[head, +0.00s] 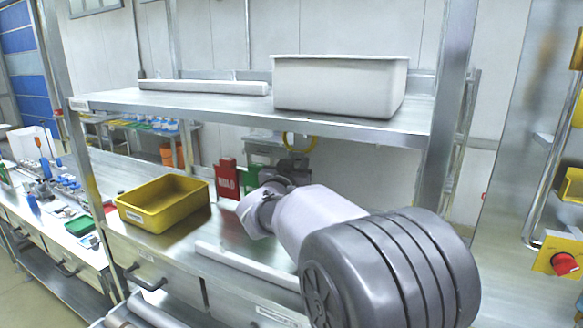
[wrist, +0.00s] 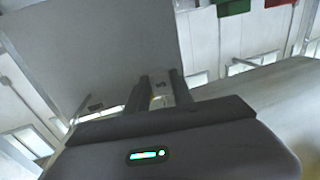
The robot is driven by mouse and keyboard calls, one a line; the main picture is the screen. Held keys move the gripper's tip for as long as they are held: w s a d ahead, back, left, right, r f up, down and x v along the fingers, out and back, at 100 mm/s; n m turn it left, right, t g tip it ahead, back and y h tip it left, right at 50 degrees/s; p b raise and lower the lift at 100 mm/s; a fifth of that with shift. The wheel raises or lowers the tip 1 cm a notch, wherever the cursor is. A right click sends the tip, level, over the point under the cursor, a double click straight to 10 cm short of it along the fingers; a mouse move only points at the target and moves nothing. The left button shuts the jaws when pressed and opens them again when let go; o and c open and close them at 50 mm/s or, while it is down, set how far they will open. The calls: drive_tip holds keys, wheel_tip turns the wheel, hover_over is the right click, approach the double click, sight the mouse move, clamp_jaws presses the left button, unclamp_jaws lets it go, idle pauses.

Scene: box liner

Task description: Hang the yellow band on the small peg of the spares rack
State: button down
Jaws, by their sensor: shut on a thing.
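The yellow band (head: 314,143) shows in the head view as a thin loop at my gripper (head: 298,150), under the upper shelf and partly hidden by the gripper.
The upper shelf (head: 190,105) hangs over my gripper and carries a white bin (head: 340,88). A yellow tray (head: 162,203) stands on the bench to the left. A red HOLD sign (head: 228,180) and a green panel (head: 250,178) stand just left of my gripper.

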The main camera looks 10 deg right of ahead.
drive_tip(key=w+d+f, duration=0.3)
drive_tip(key=w+d, duration=0.1)
drive_tip(key=w, duration=0.1)
drive_tip(key=shift+w+b, duration=0.3)
drive_tip(key=shift+w, duration=0.1)
drive_tip(key=shift+a+r, duration=0.1)
idle(0.3)
drive_tip(key=shift+c, duration=2.3)
unclamp_jaws()
drive_tip(key=a+b+v, duration=0.1)
drive_tip(key=b+v, duration=0.1)
drive_tip(key=v, duration=0.7)
drive_tip(key=shift+a, duration=0.55)
